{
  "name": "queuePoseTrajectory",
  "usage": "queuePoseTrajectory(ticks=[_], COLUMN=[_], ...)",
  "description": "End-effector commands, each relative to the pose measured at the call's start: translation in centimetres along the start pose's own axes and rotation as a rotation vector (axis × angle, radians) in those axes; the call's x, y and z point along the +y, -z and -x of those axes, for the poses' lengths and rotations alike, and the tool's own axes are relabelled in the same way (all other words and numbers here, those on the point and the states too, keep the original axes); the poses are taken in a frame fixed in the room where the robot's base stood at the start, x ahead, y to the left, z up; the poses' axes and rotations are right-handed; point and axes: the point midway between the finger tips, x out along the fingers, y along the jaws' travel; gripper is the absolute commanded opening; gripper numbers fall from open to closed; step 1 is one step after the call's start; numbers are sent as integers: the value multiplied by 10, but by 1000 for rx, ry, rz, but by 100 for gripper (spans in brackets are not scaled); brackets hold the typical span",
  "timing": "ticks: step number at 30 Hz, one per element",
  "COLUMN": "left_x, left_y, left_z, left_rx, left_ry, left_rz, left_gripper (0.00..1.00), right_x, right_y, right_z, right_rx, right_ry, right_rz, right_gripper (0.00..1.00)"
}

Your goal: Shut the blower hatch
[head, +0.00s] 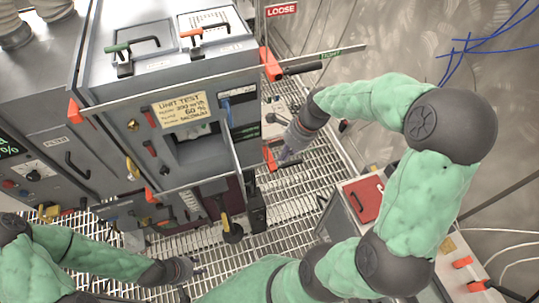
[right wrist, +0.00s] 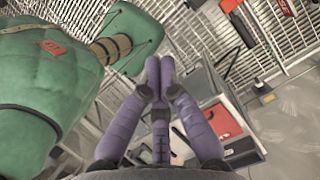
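A grey machine (head: 100,125) with a yellow "UNIT TEST" label fills the left and middle of the head view. Its front has a dark square opening (head: 197,150). A thin grey panel (head: 236,160), seen nearly edge-on, stands out at the opening's right; I cannot tell for sure that it is the blower hatch. My right gripper (head: 284,157) is right of this panel, near a red-orange block, with no clear contact. The right wrist view shows its purple fingers (right wrist: 160,65) with tips together and nothing between them. My left gripper (head: 193,272) is low, in front of the machine; its fingers are too small to read.
A long bar (head: 225,80) with red-orange ends crosses the machine's front near its top. A grey cabinet with a red panel (head: 364,199) stands at the right. Grated floor (head: 290,205) lies between them. Handles (head: 125,55) stick up from the machine's top.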

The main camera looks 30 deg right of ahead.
Motion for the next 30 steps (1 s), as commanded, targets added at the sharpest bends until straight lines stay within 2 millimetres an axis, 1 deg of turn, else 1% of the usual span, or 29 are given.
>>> queuePoseTrajectory(ticks=[1,15,18,21,25,30], left_x=[-1,-7,-6,-7,-7,-7], left_y=[0,1,1,1,1,1], left_z=[-2,-19,-18,-18,-19,-19], left_rx=[-1,0,0,0,0,0], left_ry=[0,0,0,0,0,0], left_rz=[0,0,0,0,0,0], left_gripper=[40,40,40,40,40,40], right_x=[1,1,0,0,0,0], right_y=[0,0,-15,-26,-34,-37], right_z=[-9,-94,-98,-102,-106,-106], right_rx=[0,0,-1,0,0,0], right_ry=[-4,-5,0,-1,-1,0], right_rz=[0,2,7,7,5,2], right_gripper=[0,0,0,0,0,0])
